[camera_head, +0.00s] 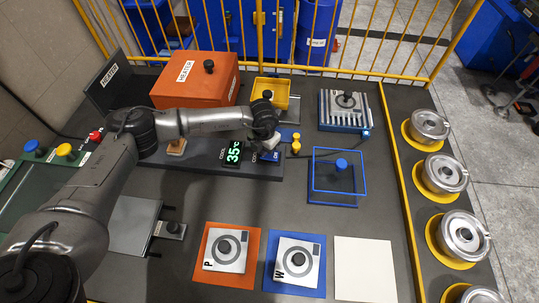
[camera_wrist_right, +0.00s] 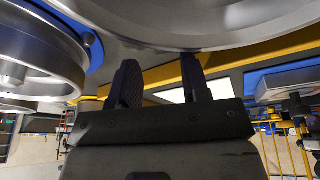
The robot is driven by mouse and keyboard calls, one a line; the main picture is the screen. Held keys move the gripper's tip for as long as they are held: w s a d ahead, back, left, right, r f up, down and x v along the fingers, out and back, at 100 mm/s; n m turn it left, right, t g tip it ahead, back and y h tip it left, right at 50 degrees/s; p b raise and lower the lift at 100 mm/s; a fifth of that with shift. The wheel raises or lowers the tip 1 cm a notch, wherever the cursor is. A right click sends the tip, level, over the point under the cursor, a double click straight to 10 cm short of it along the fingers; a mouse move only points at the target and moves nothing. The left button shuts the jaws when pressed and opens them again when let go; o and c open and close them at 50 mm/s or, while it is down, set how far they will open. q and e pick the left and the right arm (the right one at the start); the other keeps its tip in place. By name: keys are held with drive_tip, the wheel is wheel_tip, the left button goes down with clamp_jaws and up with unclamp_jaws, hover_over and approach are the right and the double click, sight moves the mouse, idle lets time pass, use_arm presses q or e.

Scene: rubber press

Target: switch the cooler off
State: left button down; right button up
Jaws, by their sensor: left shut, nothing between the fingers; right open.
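My left gripper (camera_head: 270,143) is shut and empty. It is low over the right end of the dark control panel (camera_head: 204,165), close beside a small blue switch piece (camera_head: 271,156). I cannot tell whether it touches the switch, and the gripper partly hides that spot. A "COOL" label is beside the green display (camera_head: 234,152), which reads 35°C. A finned blue and metal unit (camera_head: 366,122), perhaps the cooler, stands behind and to the right. My right gripper (camera_wrist_right: 162,78) is open and empty in the right wrist view, with a shiny round metal part close above it.
The orange heater box (camera_head: 195,80) and a yellow tray (camera_head: 271,88) stand behind my left arm. A blue wire frame (camera_head: 338,200) stands right of the panel. Orange (camera_head: 249,281), blue (camera_head: 318,290) and white mats lie in front. Several metal pots (camera_head: 430,126) line the right edge.

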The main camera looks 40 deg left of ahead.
use_arm(q)
drive_tip(key=shift+f, duration=0.35)
use_arm(e)
drive_tip(key=shift+f, duration=0.2)
drive_tip(key=shift+d, duration=0.1)
use_arm(q)
drive_tip(key=shift+r, duration=0.45)
use_arm(e)
drive_tip(key=shift+r, duration=0.4)
use_arm(q)
drive_tip(key=shift+r+p, duration=2.75)
drive_tip(key=shift+r, duration=0.35)
use_arm(e)
wheel_tip(320, 180, up, 5)
